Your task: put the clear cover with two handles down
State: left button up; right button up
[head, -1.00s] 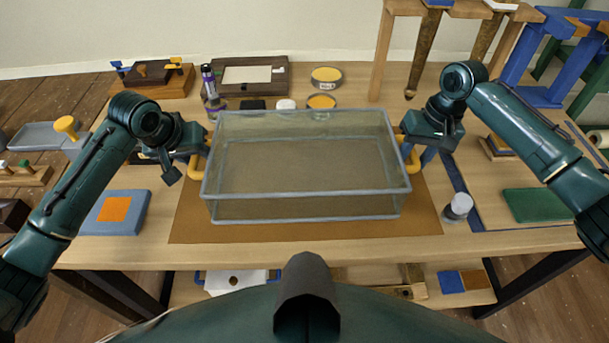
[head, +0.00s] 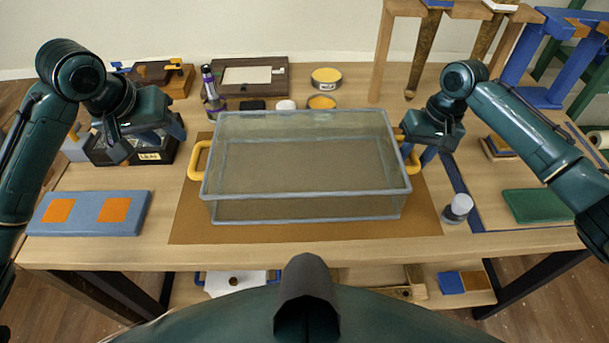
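The clear cover (head: 305,205), a glass-like box with grey edges, rests level on a brown mat (head: 190,225) on the table. Its left yellow handle (head: 195,165) is free, with nothing on it. Its right yellow handle (head: 413,163) is partly hidden by my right gripper (head: 428,152), which is right at it; whether the fingers are closed on the handle is not clear. My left gripper (head: 150,145) is up and left of the cover, apart from its handle, with its fingers spread and empty, in front of a black labelled box.
The black box (head: 105,150) stands left of the mat. A blue block with orange squares (head: 85,212) lies at front left. A white-capped jar (head: 457,208) stands close right of the cover. Tins (head: 326,78) and a purple bottle (head: 208,85) stand behind it.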

notch_tip(320, 180, up, 12)
jog(key=d, duration=0.2)
jog(key=shift+d+f, duration=0.15)
jog(key=shift+f, duration=0.1)
dwell(0.4)
